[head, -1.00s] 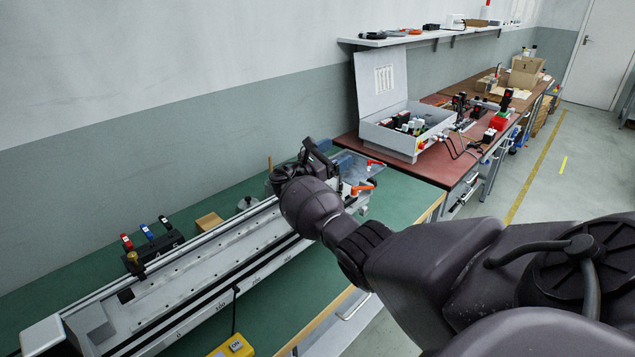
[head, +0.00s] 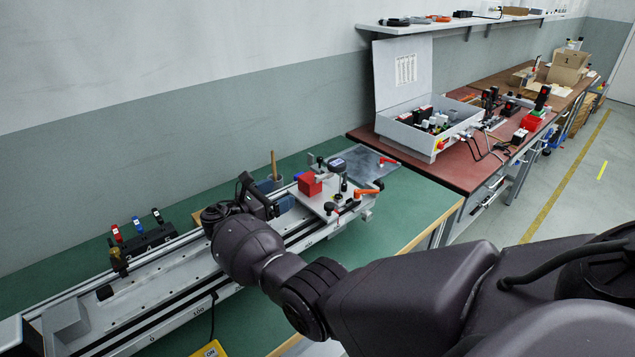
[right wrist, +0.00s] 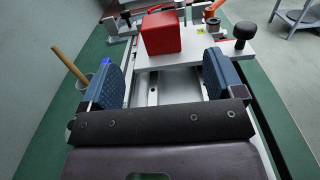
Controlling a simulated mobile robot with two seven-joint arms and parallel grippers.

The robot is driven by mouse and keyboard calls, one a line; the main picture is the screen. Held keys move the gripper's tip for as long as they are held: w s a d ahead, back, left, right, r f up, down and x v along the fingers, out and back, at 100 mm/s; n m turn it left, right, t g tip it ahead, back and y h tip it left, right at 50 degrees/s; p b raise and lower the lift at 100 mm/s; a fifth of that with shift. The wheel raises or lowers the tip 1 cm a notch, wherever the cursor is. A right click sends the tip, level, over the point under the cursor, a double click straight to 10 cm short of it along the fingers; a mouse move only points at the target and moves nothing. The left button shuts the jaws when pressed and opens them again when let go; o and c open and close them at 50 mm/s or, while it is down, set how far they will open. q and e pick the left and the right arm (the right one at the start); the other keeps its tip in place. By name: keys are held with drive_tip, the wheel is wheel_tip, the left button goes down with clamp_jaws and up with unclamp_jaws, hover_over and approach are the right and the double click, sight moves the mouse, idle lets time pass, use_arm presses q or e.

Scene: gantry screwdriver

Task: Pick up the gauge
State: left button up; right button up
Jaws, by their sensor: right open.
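The gauge (head: 337,166), a small dark round device with a display face, stands on the light plate at the right end of the rail in the head view. I cannot pick it out in the right wrist view. A red block (head: 309,184) sits on the same plate, between my right gripper and the gauge. My right gripper (right wrist: 164,76) is open and empty, its two blue pads apart over the rail. In the right wrist view the red block (right wrist: 161,33) is ahead, beyond the fingertips. In the head view the right gripper (head: 275,194) is left of the plate. My left gripper is not in view.
Orange lever (head: 367,192) and red lever (head: 389,160) lie near the plate. A cup with a wooden stick (head: 274,166) stands behind the rail. A rack with coloured handles (head: 142,236) is at left. A grey control box (head: 428,125) stands on the red bench.

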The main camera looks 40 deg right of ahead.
sight(303, 181)
drive_tip(key=d, duration=0.4)
drive_tip(key=shift+w+d, duration=0.2)
drive_tip(key=shift+d, duration=0.15)
drive_tip(key=shift+w+d+b, duration=0.15)
drive_tip(key=shift+d+b, duration=0.1)
drive_tip(key=shift+d, duration=1.25)
drive_tip(key=shift+w+d+b, duration=0.15)
drive_tip(key=shift+d+b, duration=0.05)
drive_tip(key=shift+d, duration=1.25)
drive_tip(key=shift+r, duration=0.1)
drive_tip(key=c, duration=1.3)
wheel_tip(303, 181, up, 20)
drive_tip(key=p, duration=0.5)
